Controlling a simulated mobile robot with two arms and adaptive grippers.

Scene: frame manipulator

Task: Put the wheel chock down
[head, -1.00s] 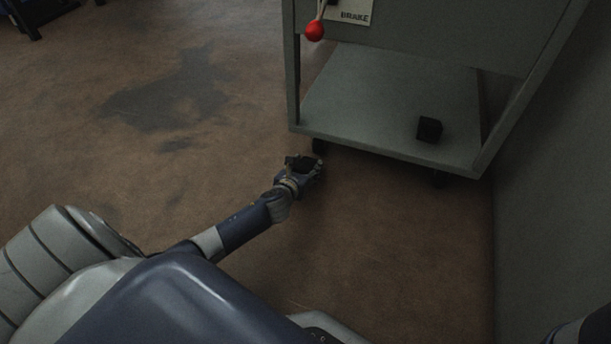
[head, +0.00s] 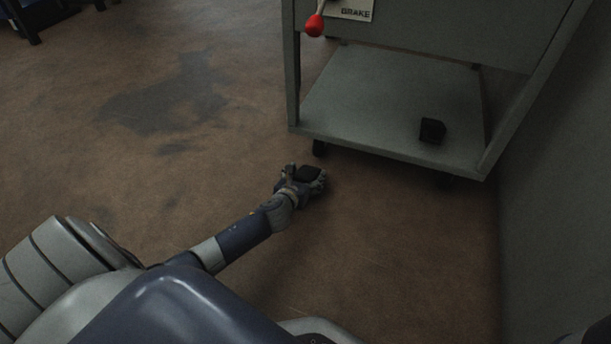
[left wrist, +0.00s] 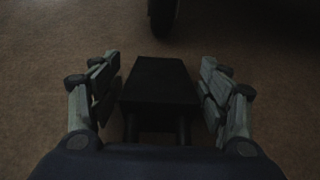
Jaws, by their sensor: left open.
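A black wheel chock (left wrist: 158,82) lies between the spread fingers of my left gripper (left wrist: 160,88) in the left wrist view, with a gap on each side. In the head view the chock (head: 309,173) shows as a dark block at the end of my left arm, low near the floor, and the open left gripper (head: 306,180) is around it. A second black block (head: 432,131) sits on the cart's lower shelf. My right gripper is not in view.
The grey cart (head: 392,152) stands just beyond the gripper, with a caster (head: 319,147) close to it; a dark wheel (left wrist: 163,18) shows ahead in the wrist view. A red-knobbed lever (head: 315,25) is by a BRAKE label. Brown floor at left is clear; a grey wall (head: 550,180) is at right.

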